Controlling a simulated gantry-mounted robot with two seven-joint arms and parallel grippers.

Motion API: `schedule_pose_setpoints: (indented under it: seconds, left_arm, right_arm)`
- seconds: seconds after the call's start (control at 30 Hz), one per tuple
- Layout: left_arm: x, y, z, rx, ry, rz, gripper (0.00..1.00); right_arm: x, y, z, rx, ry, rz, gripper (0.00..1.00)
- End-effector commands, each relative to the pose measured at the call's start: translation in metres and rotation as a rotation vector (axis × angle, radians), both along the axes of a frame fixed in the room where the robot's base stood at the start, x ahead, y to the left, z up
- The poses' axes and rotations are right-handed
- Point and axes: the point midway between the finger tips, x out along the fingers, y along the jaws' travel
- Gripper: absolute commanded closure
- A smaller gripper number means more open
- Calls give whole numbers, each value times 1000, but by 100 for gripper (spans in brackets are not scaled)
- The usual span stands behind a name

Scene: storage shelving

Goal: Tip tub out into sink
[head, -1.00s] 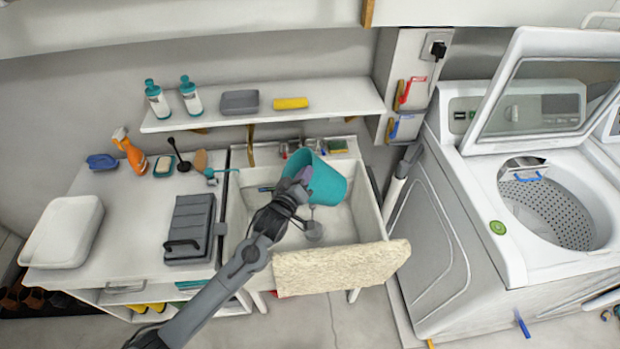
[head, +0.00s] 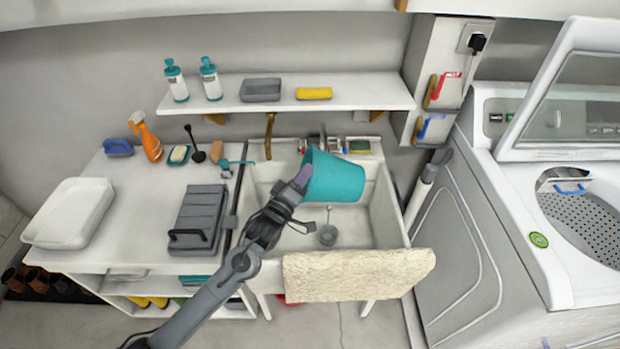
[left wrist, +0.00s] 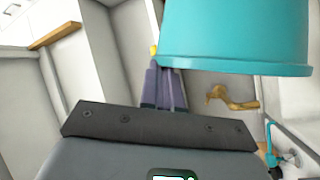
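The teal tub (head: 337,178) is held above the back of the white sink (head: 385,215), tilted on its side. Its inside does not show, so I cannot tell what is in it. My left gripper (head: 304,177) is at the tub's left edge and appears shut on its wall. In the left wrist view the tub (left wrist: 238,35) fills the upper right, and the narrow purple-grey fingers (left wrist: 163,85) lie close together against its edge. My right gripper is not in view.
A cream towel (head: 360,275) hangs over the sink's front edge. A white shelf (head: 370,95) with bottles runs above the sink. A grey box (head: 198,215) stands on the left counter. The washing machine (head: 465,220) is at the right. The sink floor has a drain (head: 327,236).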

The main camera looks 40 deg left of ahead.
Motion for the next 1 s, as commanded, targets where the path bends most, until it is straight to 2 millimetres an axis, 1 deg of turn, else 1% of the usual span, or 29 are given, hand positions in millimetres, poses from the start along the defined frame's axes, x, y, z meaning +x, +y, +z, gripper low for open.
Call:
schedule_pose_setpoints:
  seconds: [0.03, 0.5, 0.8, 1.0]
  left_arm:
    - [-2, 2, -6, -14, -14, 0, 100]
    - [-22, 29, -31, -193, -151, 1, 100]
    - [-34, 44, -44, -297, -232, 2, 100]
    - [-40, 51, -49, -343, -268, 1, 100]
  right_arm:
    - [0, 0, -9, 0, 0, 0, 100]
    - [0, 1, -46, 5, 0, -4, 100]
    - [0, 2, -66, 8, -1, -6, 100]
    - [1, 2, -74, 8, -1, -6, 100]
